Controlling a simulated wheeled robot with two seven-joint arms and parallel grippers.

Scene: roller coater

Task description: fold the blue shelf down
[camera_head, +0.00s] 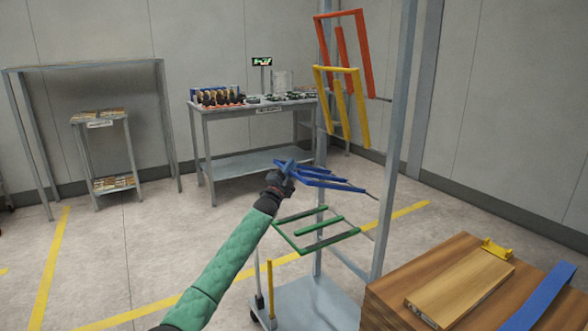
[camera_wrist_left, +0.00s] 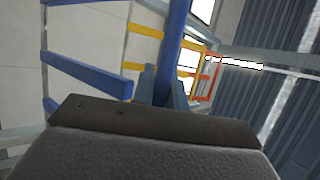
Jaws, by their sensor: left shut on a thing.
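The blue shelf (camera_head: 330,183) is a frame of blue bars on the grey rack, between the yellow and green shelves. It sticks out from the rack nearly level, sloping slightly. My left gripper (camera_head: 284,170) is at the shelf's outer left end and shut on a blue bar there. In the left wrist view a blue bar (camera_wrist_left: 173,50) runs up from between the fingers (camera_wrist_left: 162,86), and other blue bars (camera_wrist_left: 90,72) show at the left. My right gripper is not in view.
On the rack, the yellow shelf (camera_head: 361,105) and red shelf (camera_head: 365,55) are tilted up above. The green shelf (camera_head: 322,238) lies about level below. A wooden stack (camera_head: 390,295) with a board (camera_head: 460,285) stands at the right. Open floor lies left of my arm.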

